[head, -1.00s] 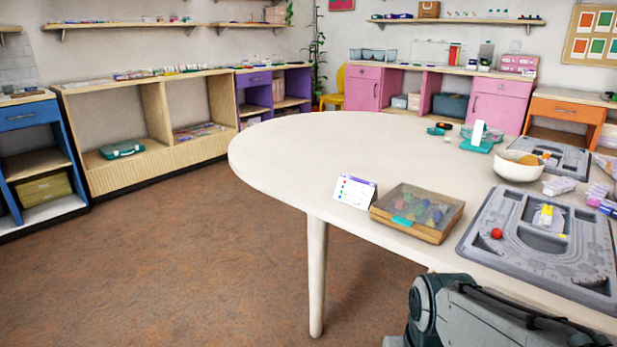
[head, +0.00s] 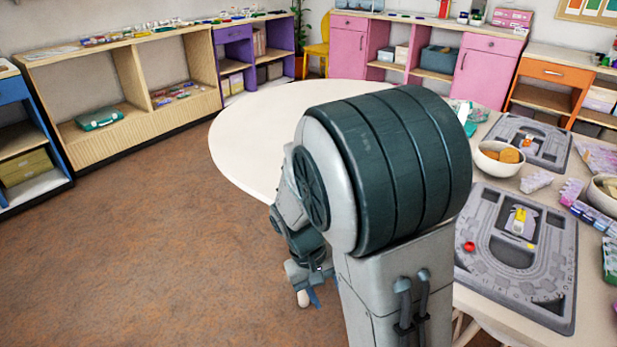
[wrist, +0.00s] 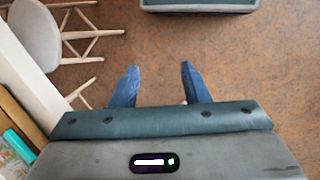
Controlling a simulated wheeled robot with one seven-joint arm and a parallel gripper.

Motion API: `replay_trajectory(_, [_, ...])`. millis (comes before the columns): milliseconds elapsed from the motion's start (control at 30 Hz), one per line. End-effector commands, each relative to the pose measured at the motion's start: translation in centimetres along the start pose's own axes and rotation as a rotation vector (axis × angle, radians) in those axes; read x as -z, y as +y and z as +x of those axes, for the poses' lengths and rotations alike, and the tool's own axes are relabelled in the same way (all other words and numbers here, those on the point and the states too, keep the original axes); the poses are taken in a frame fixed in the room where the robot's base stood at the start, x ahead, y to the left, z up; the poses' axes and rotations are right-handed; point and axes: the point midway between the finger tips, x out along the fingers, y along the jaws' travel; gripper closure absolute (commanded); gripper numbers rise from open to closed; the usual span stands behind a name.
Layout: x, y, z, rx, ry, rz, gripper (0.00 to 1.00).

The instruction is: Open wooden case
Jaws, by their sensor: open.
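The wooden case (wrist: 14,112) shows only in part at the left edge of the wrist view, with a brown wooden rim and a teal piece (wrist: 19,146) on it. In the head view my arm hides the case. My gripper (wrist: 160,86) is open and empty, its two blue fingers apart over bare floor. In the head view my gripper (head: 308,293) hangs beyond the table edge, low at the left of my arm. The case lies to the left of the gripper in the wrist view, apart from it. Whether its lid is shut cannot be seen now.
The pale round-ended table (head: 245,135) carries a grey bead board (head: 557,262), a second board (head: 548,140) and a bowl (head: 497,160) at the right. A pale stool (wrist: 35,45) stands by the table. Open brown floor (head: 150,230) lies left of the table.

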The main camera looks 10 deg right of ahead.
Motion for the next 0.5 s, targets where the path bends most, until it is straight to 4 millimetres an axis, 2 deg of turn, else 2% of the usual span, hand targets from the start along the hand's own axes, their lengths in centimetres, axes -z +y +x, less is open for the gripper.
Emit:
replay_trajectory(33, [0.0,0.5,-2.2,-0.057,-0.022,-0.011,0.58])
replay_trajectory(267, [1.7,2.2,-6.4,-0.330,-0.055,-0.021,0.58])
replay_trajectory(500, [3.5,3.6,-12.2,-0.626,-0.001,-0.026,0.58])
